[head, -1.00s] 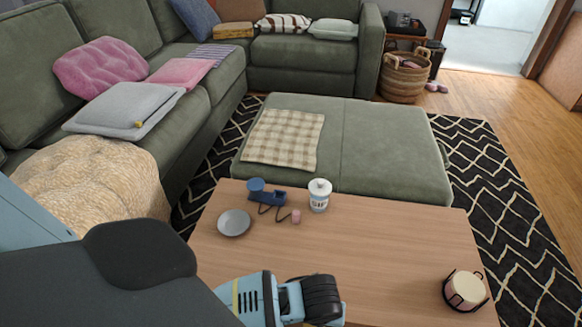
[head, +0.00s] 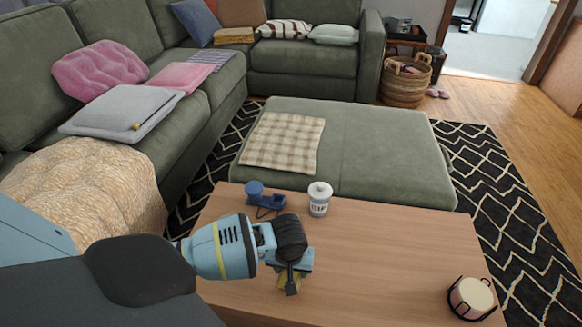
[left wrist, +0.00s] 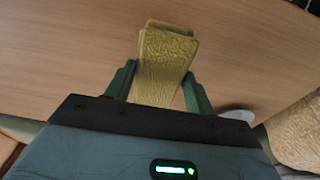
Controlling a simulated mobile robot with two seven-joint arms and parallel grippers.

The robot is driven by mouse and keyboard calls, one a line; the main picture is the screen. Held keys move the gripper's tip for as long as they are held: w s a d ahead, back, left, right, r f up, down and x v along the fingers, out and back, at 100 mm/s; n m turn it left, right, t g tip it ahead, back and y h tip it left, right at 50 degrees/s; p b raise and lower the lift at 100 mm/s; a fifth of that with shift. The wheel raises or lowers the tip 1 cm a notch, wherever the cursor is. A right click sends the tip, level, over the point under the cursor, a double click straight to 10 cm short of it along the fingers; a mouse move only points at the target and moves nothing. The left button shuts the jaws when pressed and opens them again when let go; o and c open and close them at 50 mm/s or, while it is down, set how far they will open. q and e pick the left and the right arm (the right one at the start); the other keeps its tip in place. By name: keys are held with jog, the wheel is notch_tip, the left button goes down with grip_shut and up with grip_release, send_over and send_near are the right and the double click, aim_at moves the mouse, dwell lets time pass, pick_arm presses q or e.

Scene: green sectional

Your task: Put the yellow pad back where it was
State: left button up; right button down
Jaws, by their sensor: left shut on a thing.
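The yellow pad shows in the left wrist view (left wrist: 165,62) as a textured yellow slab between the two green fingers of my left gripper (left wrist: 160,85). In the head view my left gripper (head: 293,278) is above the front part of the wooden table (head: 385,265), shut on the pad (head: 288,283). I cannot tell whether the pad touches the table. My right gripper is not in view.
A blue tape dispenser (head: 268,199) and a white lidded jar (head: 319,199) stand at the table's back edge. A candle in a black holder (head: 471,296) is at the right. A pale dish (left wrist: 238,115) shows in the left wrist view. The table's middle right is bare.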

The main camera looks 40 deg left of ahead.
pick_arm(q)
notch_tip(320, 180, down, 3)
jog(key=shift+r+b, duration=0.1)
jog(key=shift+b, duration=0.55)
jog(key=shift+f, duration=0.4)
jog(key=o, duration=0.9)
jog(key=shift+f, duration=0.1)
jog(key=shift+o, duration=0.2)
